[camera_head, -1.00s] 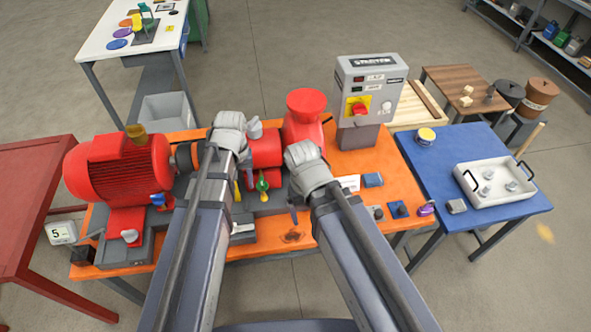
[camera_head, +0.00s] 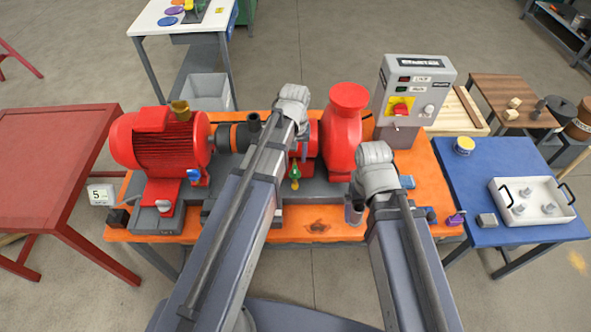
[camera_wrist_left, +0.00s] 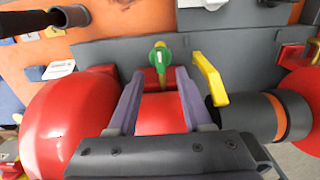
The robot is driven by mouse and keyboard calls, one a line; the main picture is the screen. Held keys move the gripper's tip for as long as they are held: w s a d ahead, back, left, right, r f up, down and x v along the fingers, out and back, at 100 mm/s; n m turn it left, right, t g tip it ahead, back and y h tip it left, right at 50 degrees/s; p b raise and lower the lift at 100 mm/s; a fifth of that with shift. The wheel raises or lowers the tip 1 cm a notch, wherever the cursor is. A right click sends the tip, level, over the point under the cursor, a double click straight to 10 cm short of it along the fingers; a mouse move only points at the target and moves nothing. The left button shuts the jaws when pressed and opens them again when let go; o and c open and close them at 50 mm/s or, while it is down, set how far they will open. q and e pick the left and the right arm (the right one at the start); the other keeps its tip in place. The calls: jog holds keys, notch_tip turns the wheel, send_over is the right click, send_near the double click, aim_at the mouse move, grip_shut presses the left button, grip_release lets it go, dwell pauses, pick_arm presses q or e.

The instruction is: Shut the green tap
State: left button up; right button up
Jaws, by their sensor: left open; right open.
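The green tap (camera_head: 295,170) sits on the front of the red pump body, between my two arms in the head view. In the left wrist view the green tap (camera_wrist_left: 160,57) shows upper middle, with a yellow part through it. My left gripper (camera_wrist_left: 160,74) is open, its two fingers apart over the red body, with the tap just beyond their tips and between their lines. In the head view my left wrist hides its fingers. My right gripper (camera_head: 362,190) is right of the tap, in front of the red pump casing; its fingers are mostly hidden.
A yellow lever (camera_wrist_left: 210,78) stands close beside my left gripper's finger. The red motor (camera_head: 160,145) is to the left, the red pump casing (camera_head: 343,135) and grey control box (camera_head: 412,95) to the right. The orange bench's front edge (camera_head: 320,228) is mostly clear.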

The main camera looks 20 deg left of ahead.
aim_at(295, 169)
pick_arm(q)
notch_tip(295, 169, down, 5)
jog(key=b, duration=0.4)
jog(key=shift+f, duration=0.2)
grip_shut()
dwell(0.3)
